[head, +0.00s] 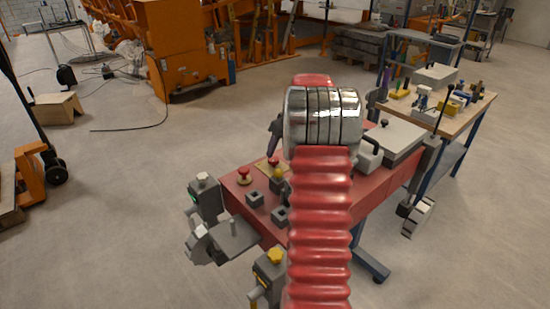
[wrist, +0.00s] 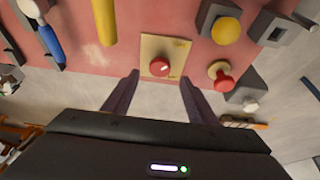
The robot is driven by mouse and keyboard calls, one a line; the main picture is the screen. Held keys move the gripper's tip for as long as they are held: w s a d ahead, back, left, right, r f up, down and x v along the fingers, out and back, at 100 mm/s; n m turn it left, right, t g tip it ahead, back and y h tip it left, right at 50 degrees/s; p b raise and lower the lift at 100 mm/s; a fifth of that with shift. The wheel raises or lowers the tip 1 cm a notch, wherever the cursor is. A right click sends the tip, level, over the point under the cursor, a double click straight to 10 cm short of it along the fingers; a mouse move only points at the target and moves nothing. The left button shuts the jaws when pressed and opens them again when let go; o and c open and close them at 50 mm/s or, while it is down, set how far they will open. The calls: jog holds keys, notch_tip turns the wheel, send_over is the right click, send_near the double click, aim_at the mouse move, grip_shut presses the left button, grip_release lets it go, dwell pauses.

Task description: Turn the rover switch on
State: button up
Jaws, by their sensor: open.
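A red rotary knob with a white mark (wrist: 161,67) sits on a tan plate (wrist: 178,47) on the red panel; I take it to be the rover switch. The plate's lettering is too small to read. In the head view the knob (head: 273,161) shows just left of my arm. My gripper (wrist: 158,76) is open in the wrist view, with one dark finger on each side of the knob's lower edge. I cannot tell how far the fingertips are from the panel. In the head view my arm mostly hides the gripper.
A red mushroom button (wrist: 221,76) lies right of the plate. A yellow round knob (wrist: 226,30) and grey square sockets (wrist: 277,29) are farther right. A yellow rod (wrist: 104,20) and a blue-handled tool (wrist: 50,42) lie left. A grey case (head: 395,136) stands at the table's far end.

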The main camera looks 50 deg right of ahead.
aim_at(274, 159)
jog(key=x, duration=0.6)
jog(key=shift+w+f, duration=0.1)
jog(key=shift+f, duration=0.05)
jog(key=shift+c, duration=0.3)
jog(key=c, duration=0.9)
jog(key=shift+a, duration=0.15)
jog(key=shift+c, duration=0.4)
